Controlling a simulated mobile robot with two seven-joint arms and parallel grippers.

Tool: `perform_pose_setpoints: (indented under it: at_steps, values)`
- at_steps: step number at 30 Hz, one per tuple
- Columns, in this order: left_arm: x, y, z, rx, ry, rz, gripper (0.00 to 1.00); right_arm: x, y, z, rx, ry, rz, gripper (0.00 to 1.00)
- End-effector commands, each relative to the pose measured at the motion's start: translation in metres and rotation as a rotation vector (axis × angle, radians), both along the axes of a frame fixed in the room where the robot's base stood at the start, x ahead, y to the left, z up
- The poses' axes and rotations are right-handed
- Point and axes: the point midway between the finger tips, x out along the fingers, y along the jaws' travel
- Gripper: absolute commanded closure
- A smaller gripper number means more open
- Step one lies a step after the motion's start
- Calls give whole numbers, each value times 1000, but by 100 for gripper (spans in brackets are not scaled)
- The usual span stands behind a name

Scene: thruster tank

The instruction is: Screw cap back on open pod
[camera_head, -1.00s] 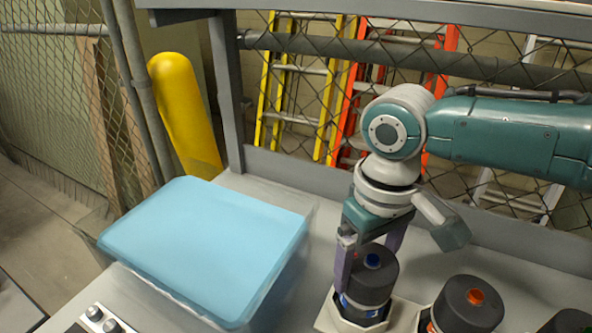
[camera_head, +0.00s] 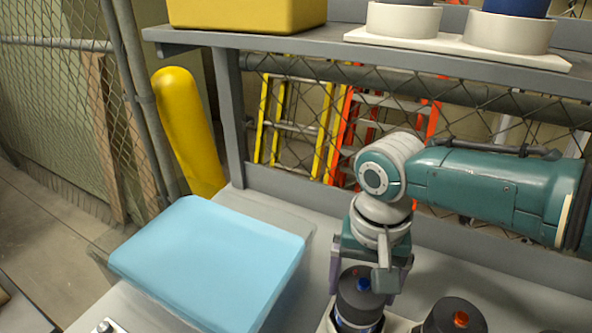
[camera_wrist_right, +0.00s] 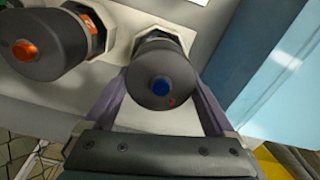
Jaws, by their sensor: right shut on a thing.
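A dark grey round cap with a blue centre (camera_head: 358,300) sits on a pod in a pale holder at the lower middle of the head view. In the right wrist view the same cap (camera_wrist_right: 160,88) shows a small red mark near its blue centre. My right gripper (camera_head: 362,288) comes down from above, with its purple fingers on either side of this cap, shut on it. Whether the cap is fully seated cannot be told. A second pod with a dark cap and orange centre (camera_head: 453,317) stands to the right. My left gripper is not in view.
A light-blue box (camera_head: 208,262) stands on the grey bench left of the pods. A shelf (camera_head: 330,48) above carries a yellow container (camera_head: 247,14) and white holders (camera_head: 402,20). Mesh fencing and ladders are behind. Bench between box and pods is clear.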

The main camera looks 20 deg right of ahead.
Motion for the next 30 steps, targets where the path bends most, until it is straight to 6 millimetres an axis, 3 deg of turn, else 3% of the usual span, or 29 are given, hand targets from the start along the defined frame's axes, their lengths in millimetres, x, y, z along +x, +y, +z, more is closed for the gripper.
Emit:
perform_pose_setpoints:
  at_steps: [7, 8, 10, 19, 30]
  values:
    - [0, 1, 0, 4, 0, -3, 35, 0, 6, -1, 16, -2, -7, 60]
    - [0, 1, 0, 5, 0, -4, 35, 0, 7, -1, 16, -2, -6, 8]
    - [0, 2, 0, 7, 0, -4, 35, 0, 6, -1, 15, -2, -6, 0]
    - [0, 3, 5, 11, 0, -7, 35, 1, 4, 8, 10, -2, -6, 0]
    - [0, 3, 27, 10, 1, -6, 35, 0, 4, 78, 11, -4, -5, 0]
